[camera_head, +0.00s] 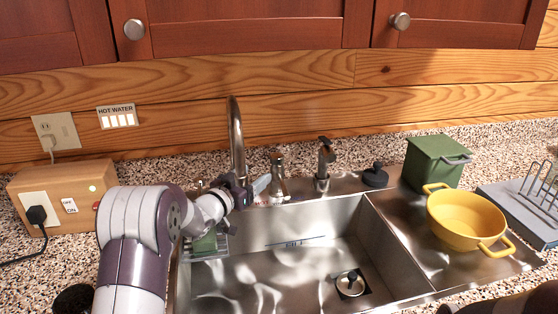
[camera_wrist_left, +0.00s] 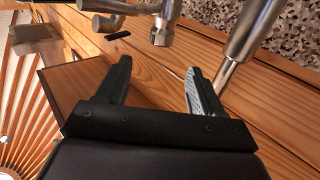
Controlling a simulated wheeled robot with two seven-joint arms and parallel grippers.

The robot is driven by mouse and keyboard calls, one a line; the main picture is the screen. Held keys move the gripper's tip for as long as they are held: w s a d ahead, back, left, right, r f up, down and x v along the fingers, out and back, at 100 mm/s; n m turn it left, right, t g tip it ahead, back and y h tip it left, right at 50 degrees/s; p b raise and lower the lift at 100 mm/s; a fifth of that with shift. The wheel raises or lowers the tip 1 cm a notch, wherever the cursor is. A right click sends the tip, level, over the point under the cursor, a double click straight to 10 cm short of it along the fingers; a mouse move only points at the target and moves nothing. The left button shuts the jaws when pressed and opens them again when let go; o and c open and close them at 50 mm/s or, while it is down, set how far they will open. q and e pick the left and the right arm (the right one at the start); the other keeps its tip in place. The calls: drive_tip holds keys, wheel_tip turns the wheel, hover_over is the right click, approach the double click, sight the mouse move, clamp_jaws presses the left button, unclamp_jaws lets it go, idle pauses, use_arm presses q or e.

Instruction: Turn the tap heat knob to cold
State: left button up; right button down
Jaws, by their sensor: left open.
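The tap's tall curved metal spout (camera_head: 235,130) rises behind the sink's left part. To its right stand a short metal fitting (camera_head: 278,180) and a taller one with a lever-like top (camera_head: 324,165); I cannot tell for certain which is the heat knob. My left gripper (camera_head: 243,190) is at the spout's base, left of the short fitting. In the left wrist view the gripper (camera_wrist_left: 160,68) is open with nothing between its fingers. A metal fitting (camera_wrist_left: 162,32) lies just beyond the fingertips, and a metal tube (camera_wrist_left: 250,35) is to the right. My right gripper is not in view.
The steel sink (camera_head: 270,275) lies below, with a drain strainer (camera_head: 350,283). A yellow colander (camera_head: 460,222), green box (camera_head: 435,162) and dish rack (camera_head: 530,205) stand to the right. An outlet box (camera_head: 75,180) is left of my arm. Cabinets (camera_head: 260,25) hang above.

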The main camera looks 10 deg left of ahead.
sight(273, 159)
use_arm(q)
drive_tip(key=p+x, duration=0.2)
drive_tip(key=x, duration=1)
drive_tip(key=shift+w, duration=0.25)
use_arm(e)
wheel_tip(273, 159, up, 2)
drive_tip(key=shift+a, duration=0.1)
